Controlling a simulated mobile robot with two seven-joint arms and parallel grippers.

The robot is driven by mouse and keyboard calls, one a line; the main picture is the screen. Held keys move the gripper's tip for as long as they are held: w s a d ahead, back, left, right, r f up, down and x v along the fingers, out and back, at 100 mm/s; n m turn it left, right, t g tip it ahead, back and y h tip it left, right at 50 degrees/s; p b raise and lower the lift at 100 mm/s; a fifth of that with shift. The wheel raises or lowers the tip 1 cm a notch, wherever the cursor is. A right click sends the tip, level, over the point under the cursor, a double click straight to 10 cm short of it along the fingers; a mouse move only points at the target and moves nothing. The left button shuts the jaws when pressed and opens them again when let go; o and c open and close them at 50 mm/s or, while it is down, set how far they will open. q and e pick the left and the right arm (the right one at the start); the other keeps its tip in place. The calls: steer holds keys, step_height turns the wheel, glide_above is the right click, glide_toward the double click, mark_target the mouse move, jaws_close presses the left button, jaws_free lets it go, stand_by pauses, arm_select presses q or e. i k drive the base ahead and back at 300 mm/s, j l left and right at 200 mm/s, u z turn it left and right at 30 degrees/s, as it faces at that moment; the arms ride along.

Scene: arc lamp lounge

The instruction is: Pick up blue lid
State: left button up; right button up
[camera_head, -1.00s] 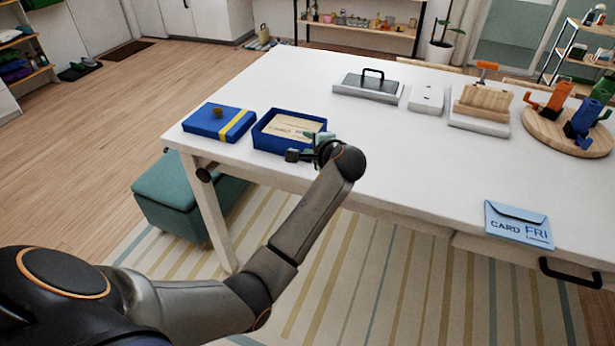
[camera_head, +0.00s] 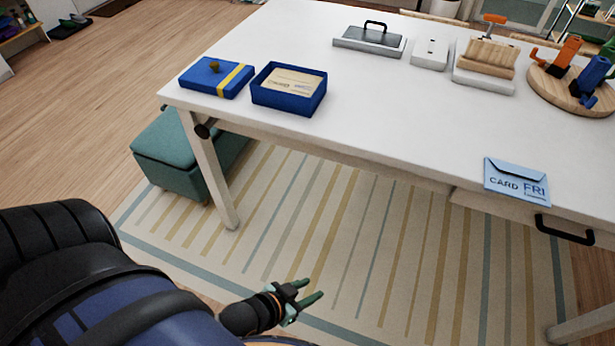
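The blue lid (camera_head: 200,77) lies flat at the left end of the white table, with a yellow stripe and a small brown knob on top. Just right of it stands the open blue box (camera_head: 286,101), with tan cards or papers inside. My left gripper (camera_head: 308,291) is low in front of the table, above the striped rug and well away from the lid. Its two green fingers are apart with nothing between them. My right gripper is not in view.
The white table (camera_head: 400,120) also bears a grey tray with a black handle (camera_head: 370,40), a white block (camera_head: 430,53), a wooden block stand (camera_head: 485,65), a round board (camera_head: 570,95) with coloured pieces, and a blue card envelope (camera_head: 516,180). A teal ottoman (camera_head: 180,160) stands by the left table leg.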

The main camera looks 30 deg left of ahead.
mark_target(223, 78)
steer(key=u, duration=1.65)
